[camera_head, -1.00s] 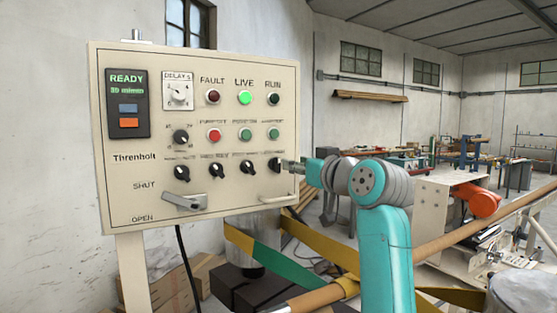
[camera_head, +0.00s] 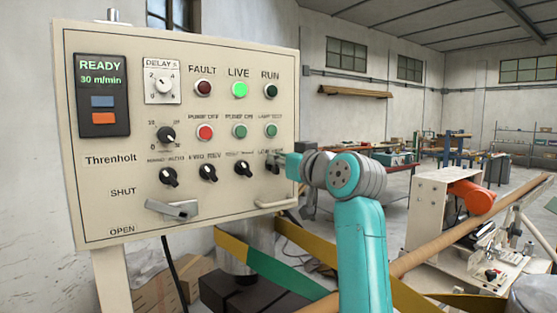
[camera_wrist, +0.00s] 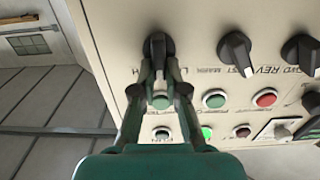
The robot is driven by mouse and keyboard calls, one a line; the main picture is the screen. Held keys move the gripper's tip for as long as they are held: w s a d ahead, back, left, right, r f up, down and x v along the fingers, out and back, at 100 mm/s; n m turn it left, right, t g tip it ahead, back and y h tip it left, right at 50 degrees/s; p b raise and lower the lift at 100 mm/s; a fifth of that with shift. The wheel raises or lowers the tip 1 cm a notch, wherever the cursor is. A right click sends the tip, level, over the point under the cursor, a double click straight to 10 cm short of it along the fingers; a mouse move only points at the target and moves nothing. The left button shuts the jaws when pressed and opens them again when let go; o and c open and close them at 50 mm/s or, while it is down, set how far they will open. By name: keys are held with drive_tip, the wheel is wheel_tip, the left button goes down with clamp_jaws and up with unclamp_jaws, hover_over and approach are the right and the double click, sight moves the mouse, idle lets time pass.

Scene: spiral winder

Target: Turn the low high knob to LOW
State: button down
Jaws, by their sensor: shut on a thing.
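The low high knob (camera_head: 272,163) is the black knob at the right end of the panel's lower knob row, under a small label. My gripper (camera_head: 284,161) reaches it from the right and covers part of it, so its pointer direction is hard to read in the head view. In the wrist view, which shows the panel upside down, the black knob (camera_wrist: 158,44) sits at the tips of my gripper (camera_wrist: 160,70). The two fingers are closed on the knob's sides. The label beside it is partly hidden.
The cream control panel (camera_head: 230,60) carries several other knobs, buttons and lamps. A grey lever handle (camera_head: 172,210) sticks out at lower left, and a pale bar handle (camera_head: 277,202) lies just below the knob. A yellow-green band (camera_head: 262,262) and a long brown tube (camera_head: 440,248) lie below and right.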

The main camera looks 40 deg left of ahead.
drive_tip(key=shift+n, duration=0.3)
drive_tip(key=shift+s+a+f+n, duration=0.1)
drive_tip(key=shift+s+n, duration=0.05)
drive_tip(key=shift+n, duration=0.9)
drive_tip(key=shift+s+n, duration=0.2)
drive_tip(key=shift+n, duration=0.8)
drive_tip(key=shift+s+a+f+n, duration=0.1)
drive_tip(key=shift+s+n, duration=0.05)
drive_tip(key=shift+n, duration=0.9)
drive_tip(key=c, duration=1.2)
unclamp_jaws()
drive_tip(key=v, duration=0.7)
drive_tip(key=shift+d, duration=0.25)
